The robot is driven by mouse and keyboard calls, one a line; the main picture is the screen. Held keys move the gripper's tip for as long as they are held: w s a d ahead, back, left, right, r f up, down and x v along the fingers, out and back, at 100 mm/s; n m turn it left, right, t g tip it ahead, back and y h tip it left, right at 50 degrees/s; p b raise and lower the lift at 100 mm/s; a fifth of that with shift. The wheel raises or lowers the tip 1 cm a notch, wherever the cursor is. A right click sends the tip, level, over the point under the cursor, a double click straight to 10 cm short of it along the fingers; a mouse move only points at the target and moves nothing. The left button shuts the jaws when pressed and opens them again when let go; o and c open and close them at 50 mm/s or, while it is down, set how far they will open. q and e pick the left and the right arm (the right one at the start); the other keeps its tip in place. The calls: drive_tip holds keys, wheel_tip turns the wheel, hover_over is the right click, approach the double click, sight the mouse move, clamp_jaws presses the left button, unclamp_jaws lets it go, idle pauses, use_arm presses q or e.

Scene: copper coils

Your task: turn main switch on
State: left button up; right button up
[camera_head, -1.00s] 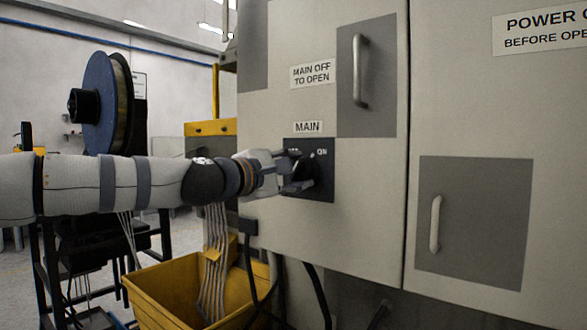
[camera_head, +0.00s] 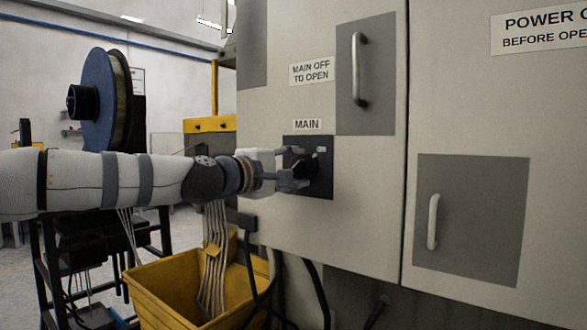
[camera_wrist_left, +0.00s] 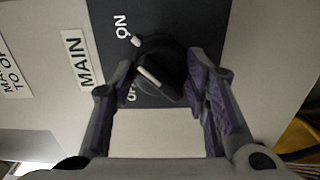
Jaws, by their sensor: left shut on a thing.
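The main switch is a round black knob (camera_wrist_left: 160,70) with a white line on its grip. It sits on a dark plate (camera_head: 322,186) under the MAIN label (camera_head: 307,125) on the grey cabinet. My left gripper (camera_head: 300,170) reaches it from the left and is shut on the knob, one finger on each side in the left wrist view (camera_wrist_left: 160,82). The ON mark (camera_wrist_left: 122,27) is clear there, with a white tick beside it. The OFF mark is partly hidden by a finger. The knob's white line slants and does not point at the ON tick. My right gripper is not in view.
Cabinet handles (camera_head: 360,70) and (camera_head: 433,222) stick out above and right of the switch. A yellow bin (camera_head: 160,295) with cables stands below my left arm. A blue spool (camera_head: 98,100) stands behind it.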

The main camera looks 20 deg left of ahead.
use_arm(q)
drive_tip(key=o, duration=1.2)
drive_tip(key=v, duration=1.2)
